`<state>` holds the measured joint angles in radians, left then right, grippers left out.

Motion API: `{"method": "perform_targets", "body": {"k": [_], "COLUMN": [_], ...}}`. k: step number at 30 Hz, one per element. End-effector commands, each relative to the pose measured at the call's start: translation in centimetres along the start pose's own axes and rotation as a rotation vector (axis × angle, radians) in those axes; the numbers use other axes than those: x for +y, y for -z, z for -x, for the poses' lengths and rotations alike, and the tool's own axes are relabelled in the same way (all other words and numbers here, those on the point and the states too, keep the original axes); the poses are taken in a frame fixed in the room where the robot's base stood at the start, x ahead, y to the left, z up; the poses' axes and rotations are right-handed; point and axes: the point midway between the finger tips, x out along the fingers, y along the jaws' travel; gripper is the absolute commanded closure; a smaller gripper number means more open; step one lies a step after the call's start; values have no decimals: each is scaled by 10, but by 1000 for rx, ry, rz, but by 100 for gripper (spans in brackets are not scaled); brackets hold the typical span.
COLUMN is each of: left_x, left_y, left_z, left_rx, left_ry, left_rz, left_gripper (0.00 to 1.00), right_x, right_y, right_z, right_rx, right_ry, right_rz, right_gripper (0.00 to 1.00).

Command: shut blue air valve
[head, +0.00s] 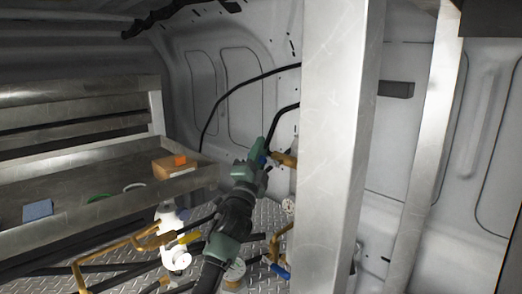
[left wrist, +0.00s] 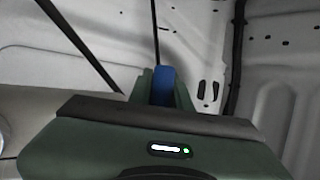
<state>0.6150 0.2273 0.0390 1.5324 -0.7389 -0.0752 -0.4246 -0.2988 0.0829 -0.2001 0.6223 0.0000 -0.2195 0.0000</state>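The blue valve handle (head: 263,159) sits at the end of a brass pipe fitting (head: 284,158), just left of the pale post in the head view. My left gripper (head: 266,152) reaches up to it from below. In the left wrist view the blue handle (left wrist: 163,85) fills the gap between the green fingers of my left gripper (left wrist: 162,92), which look shut on it. The lower part of the handle is hidden by the gripper body. A second blue handle (head: 281,271) is on a brass pipe lower down. My right gripper is not in view.
A pale metal post (head: 335,150) stands close to the right of my left gripper. Brass pipes with a yellow handle (head: 189,237) and gauges are below. A shelf (head: 90,180) at left holds a cardboard box (head: 175,167) and a blue block (head: 38,210). Black hoses hang behind.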

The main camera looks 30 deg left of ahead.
Motion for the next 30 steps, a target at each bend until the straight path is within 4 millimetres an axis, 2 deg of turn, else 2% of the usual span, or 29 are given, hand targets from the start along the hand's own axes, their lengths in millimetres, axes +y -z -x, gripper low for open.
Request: {"method": "perform_targets", "body": {"k": [5,30], "left_x": [0,1], "left_y": [0,0], "left_z": [0,1], "left_rx": [-1,-1], "left_ry": [-1,-3], "left_rz": [0,0], "left_gripper": [100,100], "right_x": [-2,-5], "right_y": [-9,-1], "right_z": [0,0], "right_rx": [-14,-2], "right_ry": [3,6], "right_rz": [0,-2], "right_gripper": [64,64]}}
